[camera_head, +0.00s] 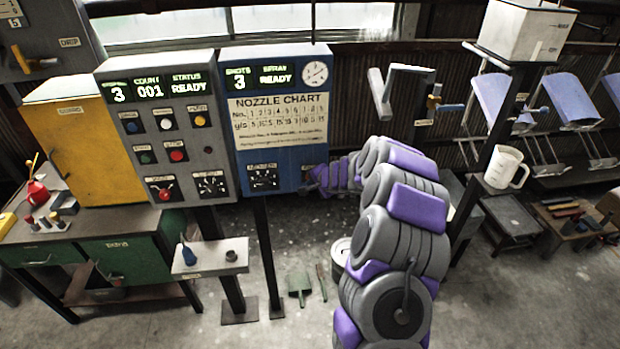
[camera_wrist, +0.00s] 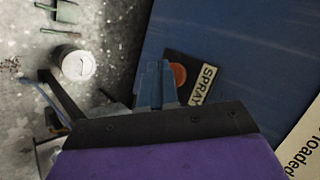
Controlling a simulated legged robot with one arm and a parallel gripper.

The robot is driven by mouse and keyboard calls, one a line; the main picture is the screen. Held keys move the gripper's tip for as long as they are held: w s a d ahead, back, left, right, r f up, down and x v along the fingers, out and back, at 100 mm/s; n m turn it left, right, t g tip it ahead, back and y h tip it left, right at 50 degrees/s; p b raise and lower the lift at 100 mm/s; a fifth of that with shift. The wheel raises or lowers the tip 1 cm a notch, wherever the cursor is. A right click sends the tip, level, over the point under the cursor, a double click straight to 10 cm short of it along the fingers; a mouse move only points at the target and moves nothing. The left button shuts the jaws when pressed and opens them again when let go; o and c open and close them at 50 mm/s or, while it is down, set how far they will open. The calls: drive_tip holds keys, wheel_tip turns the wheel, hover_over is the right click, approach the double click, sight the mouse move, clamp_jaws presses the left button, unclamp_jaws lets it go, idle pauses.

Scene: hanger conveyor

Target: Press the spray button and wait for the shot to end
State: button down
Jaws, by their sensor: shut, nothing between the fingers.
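The round orange spray button (camera_wrist: 178,74) sits on a dark plate beside the SPRAY label (camera_wrist: 204,84) on the blue panel in the wrist view. My gripper (camera_wrist: 155,82) is shut and empty, its fingertips just left of the button and partly covering its edge. I cannot tell whether they touch it. In the head view my gripper (camera_head: 318,180) is at the lower right of the blue spray panel (camera_head: 232,130), and my arm hides the button. The panel's display (camera_head: 258,77) reads SHOTS 3 and SPRAY READY.
A grey control panel (camera_head: 142,130) stands left of the blue one. A small shelf (camera_head: 208,262) juts out below. A post (camera_head: 497,130) with a white jug (camera_head: 505,167) stands right of my arm. A white can (camera_wrist: 76,64) and a dustpan (camera_head: 299,283) are on the floor.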

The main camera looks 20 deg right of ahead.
drive_tip(key=shift+w+d+p, duration=0.15)
drive_tip(key=shift+w+p, duration=0.25)
drive_tip(key=shift+w, duration=0.05)
idle(0.6)
drive_tip(key=shift+s+b, duration=0.2)
drive_tip(key=shift+b, duration=0.1)
drive_tip(key=shift+s+a+b, duration=0.3)
drive_tip(key=shift+s+b, duration=0.4)
drive_tip(key=s+b, duration=0.2)
drive_tip(key=s+a+b, duration=0.1)
drive_tip(key=s+b, duration=0.1)
drive_tip(key=shift+s+a, duration=0.2)
drive_tip(key=shift+s, duration=0.2)
idle(0.7)
